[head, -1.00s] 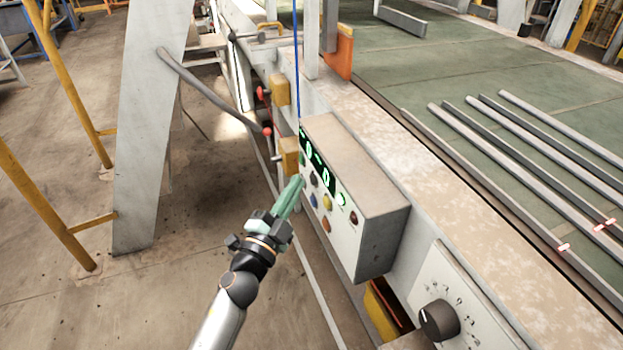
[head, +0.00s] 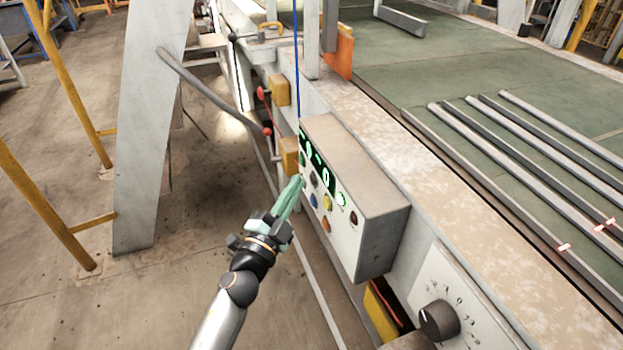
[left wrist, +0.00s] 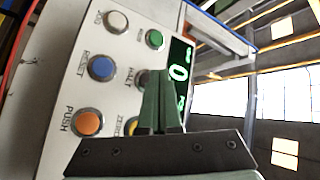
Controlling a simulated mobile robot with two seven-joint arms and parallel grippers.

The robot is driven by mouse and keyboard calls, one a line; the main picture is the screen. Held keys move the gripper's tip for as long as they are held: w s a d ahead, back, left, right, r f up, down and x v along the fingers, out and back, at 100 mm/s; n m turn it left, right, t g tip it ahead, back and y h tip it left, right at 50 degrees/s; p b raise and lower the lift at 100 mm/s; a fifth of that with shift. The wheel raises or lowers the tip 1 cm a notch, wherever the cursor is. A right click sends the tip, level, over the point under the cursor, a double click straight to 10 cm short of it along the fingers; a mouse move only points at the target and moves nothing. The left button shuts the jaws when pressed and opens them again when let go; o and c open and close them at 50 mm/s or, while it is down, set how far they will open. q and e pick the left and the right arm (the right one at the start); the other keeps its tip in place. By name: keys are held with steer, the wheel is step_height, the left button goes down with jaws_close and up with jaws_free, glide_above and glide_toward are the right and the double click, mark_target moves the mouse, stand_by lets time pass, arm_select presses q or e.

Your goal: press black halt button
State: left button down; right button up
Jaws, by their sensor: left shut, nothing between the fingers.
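The button box (head: 352,170) is a grey box with a white front panel on the side of the machine. The black halt button (head: 314,180) sits on this panel, near the dark display. In the left wrist view the halt button (left wrist: 143,78) is partly hidden behind my fingers, beside the printed word HALT. My left gripper (head: 298,179) is shut and empty, its green fingertips pointing at the panel close to the halt button. In the left wrist view the gripper (left wrist: 160,80) overlaps the button; I cannot tell whether it touches. My right gripper is not in view.
Close around are the blue RESET button (left wrist: 102,68), green button (left wrist: 154,40), yellow button (left wrist: 132,127), orange PUSH button (left wrist: 88,122) and white JOG button (left wrist: 116,20). A black knob (head: 439,320) is lower right. Open floor lies left of the panel.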

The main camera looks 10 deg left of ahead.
arm_select(q)
steer(key=shift+d, duration=0.1)
steer(key=shift+w+d, duration=0.2)
steer(key=shift+d, duration=0.1)
steer(key=shift+w+d, duration=0.25)
steer(key=shift+d, duration=0.05)
stand_by(0.6)
stand_by(0.4)
steer(key=shift+s+a, duration=0.5)
steer(key=shift+a, duration=0.15)
steer(key=s+a, duration=0.2)
steer(key=a, duration=0.2)
steer(key=shift+s+a+p, duration=0.1)
steer(key=shift+s+p, duration=0.3)
stand_by(0.5)
